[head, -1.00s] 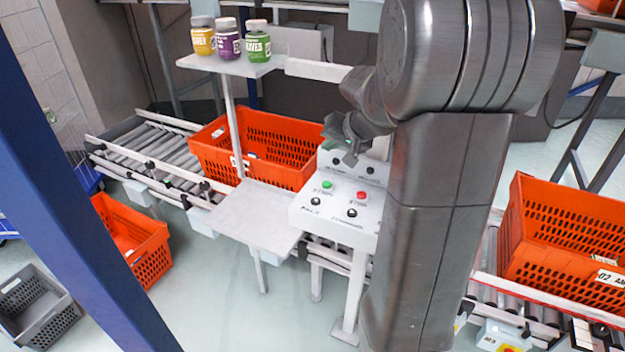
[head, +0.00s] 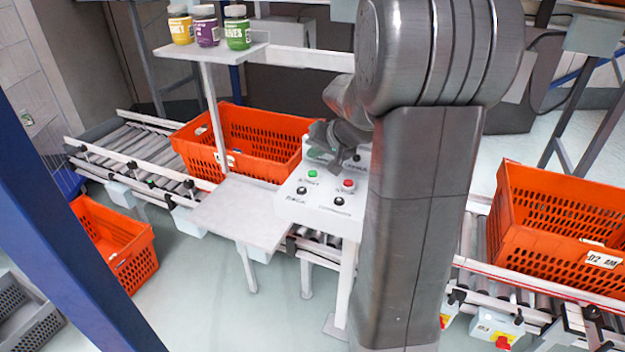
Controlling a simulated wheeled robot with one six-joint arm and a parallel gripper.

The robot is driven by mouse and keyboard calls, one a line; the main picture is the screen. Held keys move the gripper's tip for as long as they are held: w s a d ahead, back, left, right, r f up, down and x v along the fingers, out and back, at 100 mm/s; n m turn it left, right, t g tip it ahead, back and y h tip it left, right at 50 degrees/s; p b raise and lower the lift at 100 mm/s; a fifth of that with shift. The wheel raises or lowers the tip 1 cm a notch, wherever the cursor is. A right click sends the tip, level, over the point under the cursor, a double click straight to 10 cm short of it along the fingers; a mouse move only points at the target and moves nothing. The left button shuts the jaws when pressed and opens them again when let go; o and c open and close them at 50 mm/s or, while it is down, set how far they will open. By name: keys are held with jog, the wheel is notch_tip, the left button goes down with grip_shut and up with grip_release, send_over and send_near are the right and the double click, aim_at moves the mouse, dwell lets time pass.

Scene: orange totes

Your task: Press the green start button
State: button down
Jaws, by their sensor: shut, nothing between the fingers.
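The green start button (head: 312,173) sits on the sloped white control panel (head: 322,205), at the upper left of its lower face. A red button (head: 348,185) is to its right, and black knobs (head: 302,190) are in front of them. My gripper (head: 318,152) is just above and behind the green button, near the panel's upper part. It looks apart from the button, though the exact gap is hard to tell. The gripper is shut and empty. It hides part of the panel's upper section, and my arm hides the panel's right side.
A bare white shelf (head: 236,212) adjoins the panel on the left. An orange tote (head: 250,140) stands on the roller conveyor behind it. Several jars, including a green one (head: 237,30), stand on a raised shelf. Another orange tote (head: 540,215) is at right. A blue post (head: 70,190) crosses the left.

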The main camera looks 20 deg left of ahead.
aim_at(315, 175)
jog(key=shift+f+b, duration=1.1)
jog(key=shift+f, duration=0.4)
jog(key=shift+f, duration=0.1)
dwell(0.8)
jog(key=shift+f+b, duration=0.35)
jog(key=shift+b, duration=0.25)
